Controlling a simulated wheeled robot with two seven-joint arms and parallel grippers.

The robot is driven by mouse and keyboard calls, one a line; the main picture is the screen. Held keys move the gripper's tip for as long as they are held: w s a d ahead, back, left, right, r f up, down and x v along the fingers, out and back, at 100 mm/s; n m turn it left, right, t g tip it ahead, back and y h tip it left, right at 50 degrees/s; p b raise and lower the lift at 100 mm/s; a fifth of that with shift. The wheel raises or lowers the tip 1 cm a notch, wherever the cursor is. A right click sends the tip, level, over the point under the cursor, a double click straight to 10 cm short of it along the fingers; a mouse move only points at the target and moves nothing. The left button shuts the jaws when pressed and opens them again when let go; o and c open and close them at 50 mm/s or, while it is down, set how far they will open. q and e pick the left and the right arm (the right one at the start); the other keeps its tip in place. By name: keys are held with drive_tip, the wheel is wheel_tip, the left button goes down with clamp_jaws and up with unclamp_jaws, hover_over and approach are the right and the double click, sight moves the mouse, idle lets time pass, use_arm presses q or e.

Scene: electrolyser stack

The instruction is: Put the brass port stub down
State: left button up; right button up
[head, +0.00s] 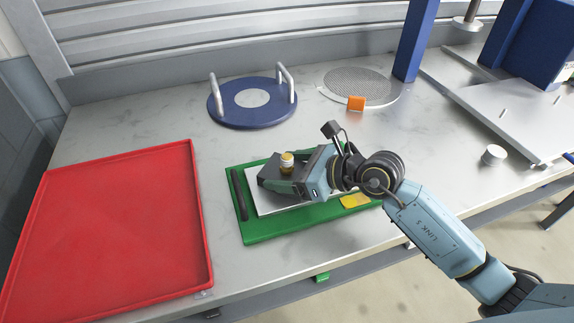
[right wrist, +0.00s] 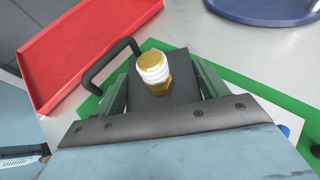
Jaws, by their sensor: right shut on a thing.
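The brass port stub (head: 287,161) stands upright, with a white band around its upper part. In the right wrist view the stub (right wrist: 153,70) shows a brass top, white wrapped threads and a brass hex near the dark jaw area. My right gripper (head: 277,176) is shut on it, low over the green mat (head: 262,232) and its white plate (head: 262,203). The dark jaw parts hide the stub's lower end, so I cannot tell whether it touches the plate. My left gripper is not in view.
A black handle (head: 239,195) and a yellow piece (head: 355,201) lie on the green mat. A large empty red tray (head: 110,230) is at left. Behind are a blue disc with two handles (head: 228,112), a mesh disc (head: 345,84) and an orange block (head: 356,103). A white cylinder (head: 493,155) stands right.

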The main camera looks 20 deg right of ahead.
drive_tip(key=shift+w+r, duration=0.1)
drive_tip(key=shift+r, duration=0.15)
drive_tip(key=o, duration=2)
drive_tip(key=shift+f, duration=0.3)
drive_tip(key=shift+s+d+r, duration=0.15)
drive_tip(key=shift+s+r, duration=0.05)
drive_tip(key=shift+s, duration=0.05)
drive_tip(key=v, duration=1.1)
drive_tip(key=shift+s+d+r, duration=0.15)
drive_tip(key=shift+s+r, duration=0.05)
